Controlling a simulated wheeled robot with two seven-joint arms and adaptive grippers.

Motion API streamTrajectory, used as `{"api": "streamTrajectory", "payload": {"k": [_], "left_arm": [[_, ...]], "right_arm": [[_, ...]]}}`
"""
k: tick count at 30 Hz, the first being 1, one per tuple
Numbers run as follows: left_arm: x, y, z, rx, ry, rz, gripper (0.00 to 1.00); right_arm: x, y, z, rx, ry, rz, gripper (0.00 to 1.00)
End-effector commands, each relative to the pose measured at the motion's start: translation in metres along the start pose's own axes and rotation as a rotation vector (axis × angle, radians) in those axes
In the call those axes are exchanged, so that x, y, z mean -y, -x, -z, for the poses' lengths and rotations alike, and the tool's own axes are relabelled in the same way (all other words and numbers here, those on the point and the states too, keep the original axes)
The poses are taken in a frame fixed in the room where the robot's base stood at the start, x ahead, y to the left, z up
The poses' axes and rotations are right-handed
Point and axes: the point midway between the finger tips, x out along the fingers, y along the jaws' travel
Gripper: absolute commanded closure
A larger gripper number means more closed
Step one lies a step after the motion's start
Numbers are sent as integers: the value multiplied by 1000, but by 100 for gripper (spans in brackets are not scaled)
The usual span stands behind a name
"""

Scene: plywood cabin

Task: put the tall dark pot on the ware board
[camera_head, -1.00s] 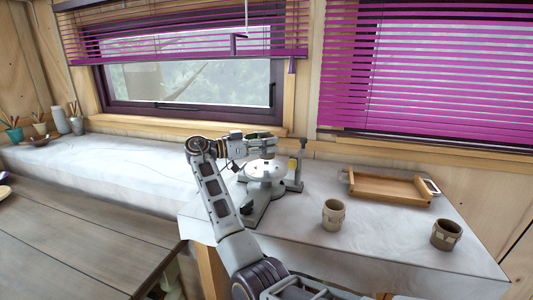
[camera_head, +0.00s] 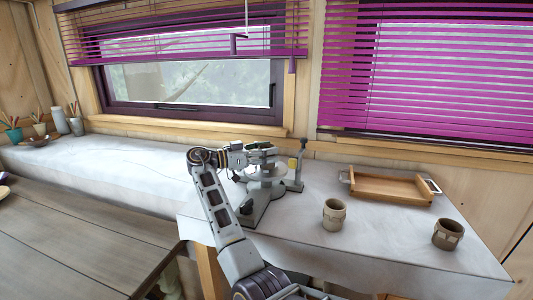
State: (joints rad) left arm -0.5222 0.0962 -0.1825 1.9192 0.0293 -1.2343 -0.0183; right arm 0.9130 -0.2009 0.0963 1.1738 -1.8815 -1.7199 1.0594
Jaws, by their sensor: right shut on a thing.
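My right gripper (camera_head: 266,153) is above the grey banding wheel on the counter. It is shut on a dark greenish thing (camera_head: 258,146), which I take to be the tall dark pot. Most of it is hidden by the gripper, so I cannot tell whether it touches the wheel. The ware board appears to be the wooden tray (camera_head: 391,195) with metal handles, flat at the back right of the counter, empty. My left gripper is not in view.
The wheel (camera_head: 268,172) stands under my right gripper. A beige pot (camera_head: 334,217) and a brown pot (camera_head: 447,236) stand in front of the tray. Small vessels with tools (camera_head: 39,128) stand far left.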

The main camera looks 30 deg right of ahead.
Motion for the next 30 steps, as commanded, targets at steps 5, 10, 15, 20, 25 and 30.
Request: {"api": "streamTrajectory", "payload": {"k": [5, 10, 15, 20, 25, 30], "left_arm": [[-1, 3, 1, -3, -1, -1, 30], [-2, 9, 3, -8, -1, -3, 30], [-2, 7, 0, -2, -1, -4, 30], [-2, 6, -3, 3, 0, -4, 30], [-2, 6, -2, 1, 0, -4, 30], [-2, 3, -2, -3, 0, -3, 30]], "right_arm": [[0, 0, -1, -1, 0, 0, 79], [0, 0, -2, 0, 0, 0, 40], [0, 0, -2, 0, 0, 0, 30], [0, 0, -2, 0, 0, 0, 30], [0, 0, -2, 0, 0, 0, 30], [0, 0, -1, 0, 0, 1, 30]]}}
